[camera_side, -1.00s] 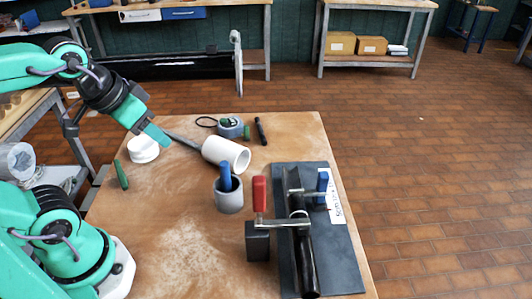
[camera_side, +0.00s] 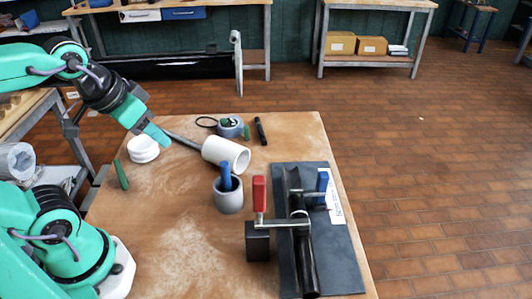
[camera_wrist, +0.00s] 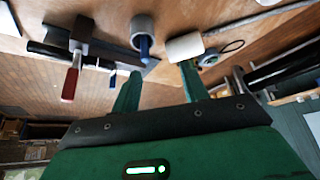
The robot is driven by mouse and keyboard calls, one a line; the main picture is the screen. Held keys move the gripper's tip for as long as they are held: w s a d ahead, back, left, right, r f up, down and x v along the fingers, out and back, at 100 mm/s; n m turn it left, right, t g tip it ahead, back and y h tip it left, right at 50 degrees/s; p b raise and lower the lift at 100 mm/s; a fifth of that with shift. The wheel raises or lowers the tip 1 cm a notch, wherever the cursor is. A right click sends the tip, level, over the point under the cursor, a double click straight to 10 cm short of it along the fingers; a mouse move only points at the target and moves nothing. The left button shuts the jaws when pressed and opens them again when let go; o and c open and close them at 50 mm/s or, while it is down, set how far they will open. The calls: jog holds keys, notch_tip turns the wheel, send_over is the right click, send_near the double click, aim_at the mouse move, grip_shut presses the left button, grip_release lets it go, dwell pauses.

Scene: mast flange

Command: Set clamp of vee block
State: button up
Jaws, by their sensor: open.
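A dark plate (camera_side: 342,262) lies at the right of the bench and carries the clamp fixture. A dark tube (camera_side: 308,262) lies lengthwise along it; the vee block under it is hard to make out. A red-handled clamp (camera_side: 259,194) stands on a black block (camera_side: 257,243), its bar reaching over the tube. A blue-handled clamp (camera_side: 322,186) is at the far end. Both handles look upright. The wrist view also shows the red handle (camera_wrist: 70,84) and blue handle (camera_wrist: 112,79). My gripper (camera_side: 156,134) is open, empty and well left of the fixture; its fingers show in the wrist view (camera_wrist: 160,85).
A grey cup (camera_side: 229,201) with a blue-handled tool stands between my gripper and the plate. A white pipe (camera_side: 226,155), white round piece (camera_side: 143,148), green tool (camera_side: 121,175), second grey cup (camera_side: 231,128) and black rod (camera_side: 261,132) lie around.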

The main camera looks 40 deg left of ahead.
jog(key=m+g, duration=0.5)
jog(key=m, duration=0.4)
send_over(259, 194)
jog(key=a, duration=0.2)
jog(key=shift+w+r, duration=0.25)
jog(key=shift+w, duration=0.2)
jog(key=shift+d+f+g, duration=0.15)
jog(key=shift+d+g, duration=0.15)
jog(key=shift+d, duration=0.3)
jog(key=shift+f, duration=3.95)
